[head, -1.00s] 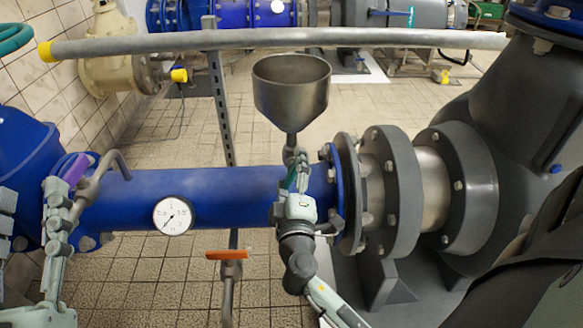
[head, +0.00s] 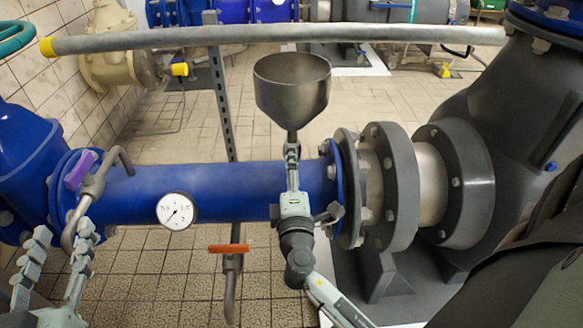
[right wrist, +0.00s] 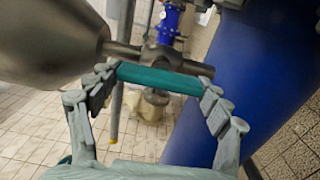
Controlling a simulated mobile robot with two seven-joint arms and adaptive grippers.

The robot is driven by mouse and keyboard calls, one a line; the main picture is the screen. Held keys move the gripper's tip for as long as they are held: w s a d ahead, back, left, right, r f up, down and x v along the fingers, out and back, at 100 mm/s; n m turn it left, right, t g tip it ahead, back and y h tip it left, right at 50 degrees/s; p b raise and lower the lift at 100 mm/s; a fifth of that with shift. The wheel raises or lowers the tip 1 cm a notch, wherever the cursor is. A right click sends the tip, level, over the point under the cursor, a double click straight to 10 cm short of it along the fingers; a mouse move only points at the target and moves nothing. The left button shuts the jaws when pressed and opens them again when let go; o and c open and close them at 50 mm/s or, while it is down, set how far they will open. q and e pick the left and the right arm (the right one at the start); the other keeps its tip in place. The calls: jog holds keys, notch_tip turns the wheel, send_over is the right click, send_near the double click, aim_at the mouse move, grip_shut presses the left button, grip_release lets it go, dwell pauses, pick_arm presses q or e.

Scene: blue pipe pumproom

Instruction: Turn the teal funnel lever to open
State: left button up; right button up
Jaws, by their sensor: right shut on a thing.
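The grey metal funnel (head: 291,88) stands above the blue pipe (head: 200,190) on a thin stem. My right gripper (head: 292,152) is at this stem, below the bowl. In the right wrist view, the teal lever (right wrist: 160,78) spans between the fingers of my right gripper (right wrist: 158,79), which are shut on its two ends. The funnel (right wrist: 45,40) shows beside it at the left. In the head view the teal lever is hidden behind my right gripper. My left gripper (head: 64,232) is at the lower left, its fingers spread and empty, below the purple lever (head: 80,170).
A pressure gauge (head: 175,211) sits on the blue pipe. An orange-handled valve (head: 230,249) hangs below it. A grey rail (head: 280,38) crosses behind the funnel. Large grey flanges (head: 390,190) stand close to the right of my right gripper.

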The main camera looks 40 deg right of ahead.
jog(key=o, duration=1.2)
jog(key=shift+c, duration=0.2)
